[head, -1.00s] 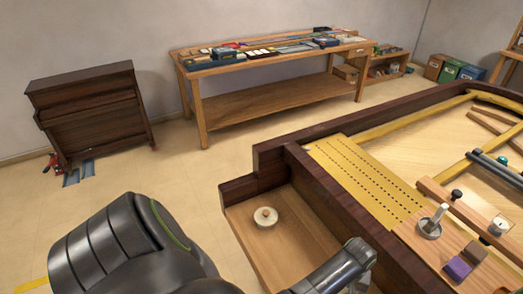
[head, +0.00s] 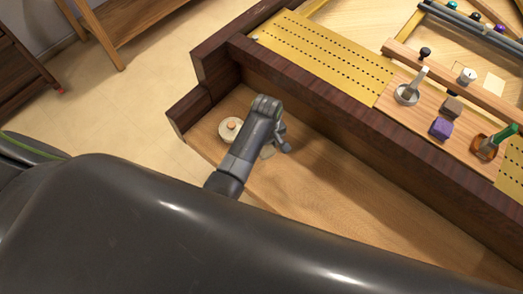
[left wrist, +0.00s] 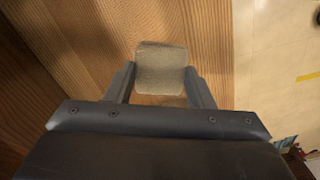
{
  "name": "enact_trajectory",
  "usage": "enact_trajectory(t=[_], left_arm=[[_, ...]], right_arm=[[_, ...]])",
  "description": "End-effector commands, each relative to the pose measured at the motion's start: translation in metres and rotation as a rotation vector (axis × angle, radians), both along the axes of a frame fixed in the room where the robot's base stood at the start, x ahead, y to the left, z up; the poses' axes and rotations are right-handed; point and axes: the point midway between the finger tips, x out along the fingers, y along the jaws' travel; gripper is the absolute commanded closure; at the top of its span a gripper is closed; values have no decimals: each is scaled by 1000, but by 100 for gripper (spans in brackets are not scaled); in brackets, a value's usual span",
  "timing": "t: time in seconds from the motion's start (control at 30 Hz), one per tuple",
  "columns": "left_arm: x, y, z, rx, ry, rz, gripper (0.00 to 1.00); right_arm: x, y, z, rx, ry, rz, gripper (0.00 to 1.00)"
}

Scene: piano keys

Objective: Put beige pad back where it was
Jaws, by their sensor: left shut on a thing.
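My left gripper (head: 279,143) reaches down over the wooden keybed ledge in the head view. In the left wrist view its two fingers (left wrist: 160,86) are shut on the beige pad (left wrist: 160,68), a rounded, squarish, fuzzy-looking piece held between the fingertips above wood. In the head view a small pale patch (head: 267,153) shows beside the gripper; I cannot tell whether it is the pad. A round cream disc (head: 229,133) with a wooden centre lies on the ledge just left of the gripper. My right gripper is not in view.
The bare wooden ledge (head: 330,205) is clear to the right, bounded by a dark wooden rail (head: 350,130). Beyond the rail are a yellow perforated plate (head: 325,60), a purple block (head: 441,128), a brown block (head: 452,107) and a metal peg (head: 409,90).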

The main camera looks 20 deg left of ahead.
Motion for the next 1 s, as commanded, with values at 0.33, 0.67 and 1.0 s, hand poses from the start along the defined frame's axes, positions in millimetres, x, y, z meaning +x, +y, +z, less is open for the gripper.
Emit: enact_trajectory(t=[0.33, 0.67, 1.0], left_arm=[[0, 0, -35, 1, 1, -1, 73], [0, 1, -61, 1, -2, -1, 73], [1, 0, -64, 0, -3, -1, 49]], right_arm=[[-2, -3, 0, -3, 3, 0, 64], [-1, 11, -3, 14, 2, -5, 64], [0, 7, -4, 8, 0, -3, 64]])
